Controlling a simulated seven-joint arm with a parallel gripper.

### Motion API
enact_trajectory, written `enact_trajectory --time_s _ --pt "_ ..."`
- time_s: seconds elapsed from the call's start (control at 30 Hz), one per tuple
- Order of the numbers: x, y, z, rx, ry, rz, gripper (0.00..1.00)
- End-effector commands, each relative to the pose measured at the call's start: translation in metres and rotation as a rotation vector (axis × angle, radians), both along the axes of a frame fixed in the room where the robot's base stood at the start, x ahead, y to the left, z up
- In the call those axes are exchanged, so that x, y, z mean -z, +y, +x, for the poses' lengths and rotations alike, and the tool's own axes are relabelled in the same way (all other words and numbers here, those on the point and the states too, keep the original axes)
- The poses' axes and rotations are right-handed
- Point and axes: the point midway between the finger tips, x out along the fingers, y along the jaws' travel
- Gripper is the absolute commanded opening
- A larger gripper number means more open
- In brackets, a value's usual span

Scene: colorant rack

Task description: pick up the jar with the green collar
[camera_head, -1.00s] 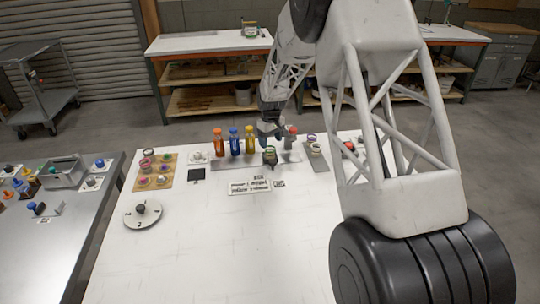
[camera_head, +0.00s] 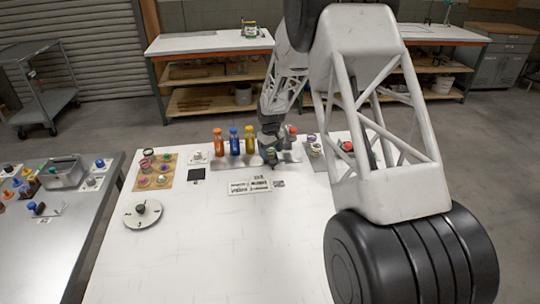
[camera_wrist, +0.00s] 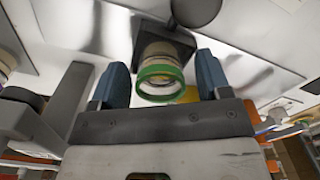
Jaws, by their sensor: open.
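The jar with the green collar (camera_wrist: 160,74) is in the middle of the wrist view, with a pale body and a dark square piece at its far end. My gripper (camera_wrist: 160,60) is open, with one blue finger on each side of the jar. A narrow gap seems to show at each side; contact cannot be made out. In the head view my gripper (camera_head: 269,143) is at the back of the white table, and the jar there is small and partly hidden by it.
Orange (camera_head: 219,142), blue (camera_head: 234,141) and yellow (camera_head: 250,139) bottles stand close to the left of my gripper. A grey-bodied, red-topped bottle (camera_head: 292,136) is close on its right. A label card (camera_head: 250,186) lies in front. The table's front middle is clear.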

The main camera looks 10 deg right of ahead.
Motion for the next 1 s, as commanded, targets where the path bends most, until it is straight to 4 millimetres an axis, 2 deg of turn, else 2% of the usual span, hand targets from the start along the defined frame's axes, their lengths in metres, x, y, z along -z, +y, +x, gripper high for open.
enact_trajectory --time_s 0.63,1.0 --pt "0.0044 0.0000 0.0000 0.000 -0.001 0.001 0.70" --pt "0.0043 0.0000 0.0000 0.000 -0.001 0.001 0.14"
